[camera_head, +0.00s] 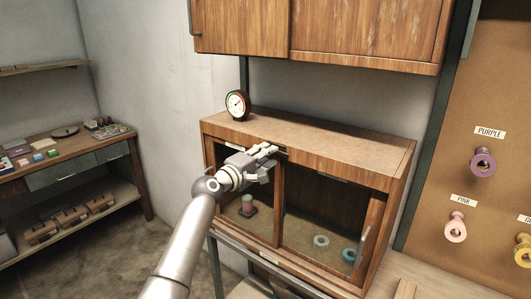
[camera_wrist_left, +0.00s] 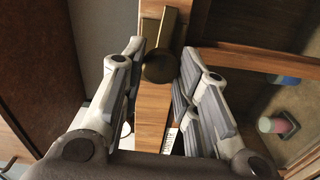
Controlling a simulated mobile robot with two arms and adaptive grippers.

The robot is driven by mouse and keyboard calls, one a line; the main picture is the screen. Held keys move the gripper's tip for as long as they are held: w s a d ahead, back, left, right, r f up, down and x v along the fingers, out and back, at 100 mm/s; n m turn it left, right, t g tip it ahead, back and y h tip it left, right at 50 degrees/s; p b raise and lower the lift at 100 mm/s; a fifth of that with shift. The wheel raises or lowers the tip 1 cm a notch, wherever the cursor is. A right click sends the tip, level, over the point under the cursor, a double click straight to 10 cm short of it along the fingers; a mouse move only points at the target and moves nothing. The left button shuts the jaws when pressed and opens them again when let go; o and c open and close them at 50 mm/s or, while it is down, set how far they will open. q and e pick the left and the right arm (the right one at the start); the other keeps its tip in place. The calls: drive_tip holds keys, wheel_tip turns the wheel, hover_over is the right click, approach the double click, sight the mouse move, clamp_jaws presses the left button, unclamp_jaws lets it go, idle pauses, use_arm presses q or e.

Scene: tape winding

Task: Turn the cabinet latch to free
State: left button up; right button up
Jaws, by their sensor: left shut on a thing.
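The wooden cabinet (camera_head: 345,147) stands on a bench and has glazed front doors. The latch (camera_wrist_left: 158,66) shows in the left wrist view as a dark brass round knob with a flat brass bar beyond it, on a wooden strip of the cabinet. My left gripper (camera_head: 268,151) is at the top front edge of the cabinet, above the middle post. In the left wrist view its fingers (camera_wrist_left: 162,72) stand on both sides of the knob and are shut on it. In the head view the gripper hides the latch. My right gripper is not in view.
A round gauge (camera_head: 237,104) stands on the cabinet top. A wall cupboard (camera_head: 365,25) hangs above. A pegboard (camera_head: 480,110) with labelled tape rolls is at right, a cluttered side table (camera_head: 75,147) at left.

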use_arm(q)
drive_tip(key=shift+n, duration=0.6)
drive_tip(key=o, duration=1)
drive_tip(key=shift+a, duration=0.1)
drive_tip(key=v, duration=1.2)
drive_tip(key=shift+f, duration=0.15)
